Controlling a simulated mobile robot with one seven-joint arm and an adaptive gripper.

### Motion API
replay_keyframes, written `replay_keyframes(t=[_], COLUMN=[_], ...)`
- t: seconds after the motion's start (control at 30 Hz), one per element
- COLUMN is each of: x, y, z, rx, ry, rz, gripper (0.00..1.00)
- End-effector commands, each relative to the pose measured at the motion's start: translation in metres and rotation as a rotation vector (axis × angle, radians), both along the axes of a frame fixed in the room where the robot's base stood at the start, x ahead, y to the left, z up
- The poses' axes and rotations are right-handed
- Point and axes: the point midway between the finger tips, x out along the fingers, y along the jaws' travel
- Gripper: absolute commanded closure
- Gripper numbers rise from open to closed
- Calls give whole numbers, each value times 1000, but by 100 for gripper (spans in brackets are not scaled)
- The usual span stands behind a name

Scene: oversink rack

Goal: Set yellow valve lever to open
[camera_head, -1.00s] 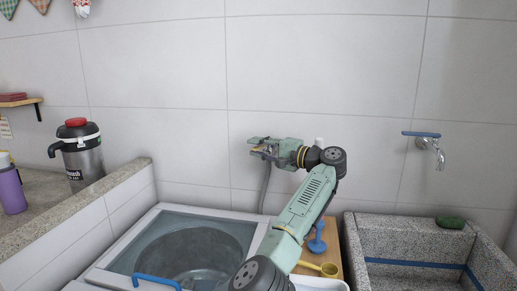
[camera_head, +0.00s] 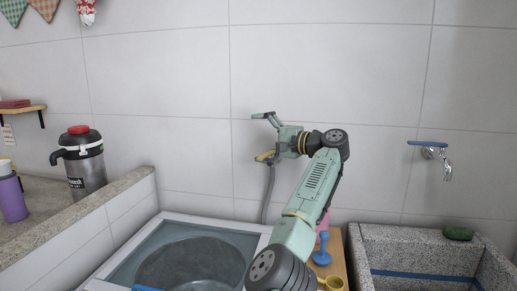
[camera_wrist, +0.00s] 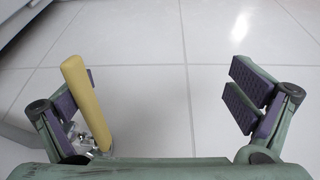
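The yellow valve lever (camera_wrist: 82,100) stands in the wrist view next to the left finger's purple pads, inside the finger gap. Its lower end meets a shiny metal valve (camera_wrist: 96,138). Whether lever and finger touch is unclear. In the head view the lever (camera_head: 265,156) shows as a small yellow piece by the lower finger, with the valve body mostly hidden. My gripper (camera_head: 262,137) is wide open near the wall. In the wrist view my gripper (camera_wrist: 160,95) has its fingers far apart, with nothing clamped between them.
A grey hose (camera_head: 269,190) hangs below my gripper. A washing tub (camera_head: 190,262) is beneath. A second tap with a blue lever (camera_head: 424,144) is on the wall at right, above a stone sink (camera_head: 420,237). The wall above my gripper is clear.

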Motion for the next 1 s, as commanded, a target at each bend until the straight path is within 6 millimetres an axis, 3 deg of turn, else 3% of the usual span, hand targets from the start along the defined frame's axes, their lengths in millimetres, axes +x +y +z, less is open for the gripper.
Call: replay_keyframes(t=[0.03,0.1,0.27,0.3,1.0], x=[-7,-6,-6,-1,-24], y=[-13,-13,-14,-6,-40], z=[43,45,45,12,11], rx=[22,23,24,5,4], ry=[-68,-67,-67,-9,-7], rz=[-31,-32,-32,-9,-7], gripper=[22,22,22,22,39])
